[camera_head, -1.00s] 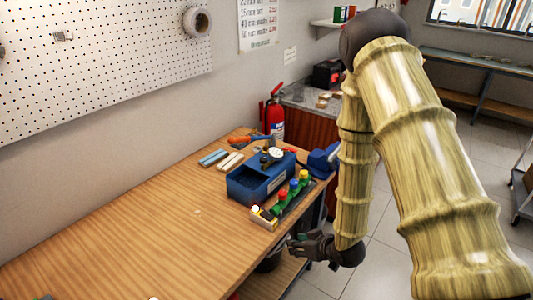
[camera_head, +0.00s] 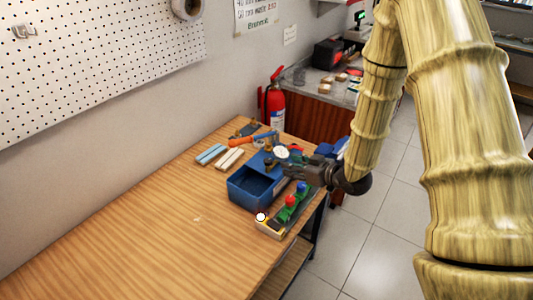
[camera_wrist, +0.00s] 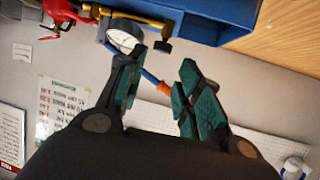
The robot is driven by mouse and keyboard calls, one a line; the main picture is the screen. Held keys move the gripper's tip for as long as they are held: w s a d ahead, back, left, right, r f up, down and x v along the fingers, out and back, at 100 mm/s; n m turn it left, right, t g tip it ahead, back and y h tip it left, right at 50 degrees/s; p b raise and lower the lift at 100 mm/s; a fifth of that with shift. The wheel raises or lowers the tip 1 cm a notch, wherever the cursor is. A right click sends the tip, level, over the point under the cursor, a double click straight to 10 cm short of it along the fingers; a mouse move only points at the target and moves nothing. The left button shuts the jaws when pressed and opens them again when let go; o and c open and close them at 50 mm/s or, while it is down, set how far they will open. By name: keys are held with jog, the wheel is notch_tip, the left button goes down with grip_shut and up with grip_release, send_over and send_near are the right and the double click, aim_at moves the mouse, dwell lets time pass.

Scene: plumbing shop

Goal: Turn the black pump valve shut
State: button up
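The blue pump (camera_head: 250,190) is an open box on the workbench near its right end, with a round white gauge (camera_head: 281,153). In the wrist view the pump's blue wall (camera_wrist: 205,25) is at the top, with the gauge (camera_wrist: 122,38) and brass pipework. A dark knob on a stem (camera_wrist: 163,46), perhaps the black valve, is beside the gauge. My gripper (camera_head: 292,168) is at the pump's right side, near the gauge. In the wrist view its teal fingertips (camera_wrist: 162,82) are apart and empty, just below the knob. In the head view the gripper hides the valve area.
A rack with coloured knobs (camera_head: 289,201) stands at the pump's front right, close under my gripper. Pale bars (camera_head: 229,159) and an orange-handled tool (camera_head: 240,142) lie behind the pump. A red fire extinguisher (camera_head: 274,104) stands farther back. The workbench (camera_head: 130,225) is clear at left.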

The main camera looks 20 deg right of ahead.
aim_at(269, 160)
jog(key=p+x, duration=0.1)
jog(key=x, duration=0.1)
jog(key=p+x, duration=0.1)
jog(key=x, duration=0.2)
jog(key=p+x, duration=0.1)
jog(key=x, duration=0.1)
jog(key=shift+w+a+r+p, duration=0.15)
jog(key=shift+w+a+p, duration=0.1)
jog(key=shift+a+p, duration=0.1)
jog(key=shift+p+x, duration=0.55)
jog(key=shift+x, duration=1.05)
jog(key=c, duration=0.7)
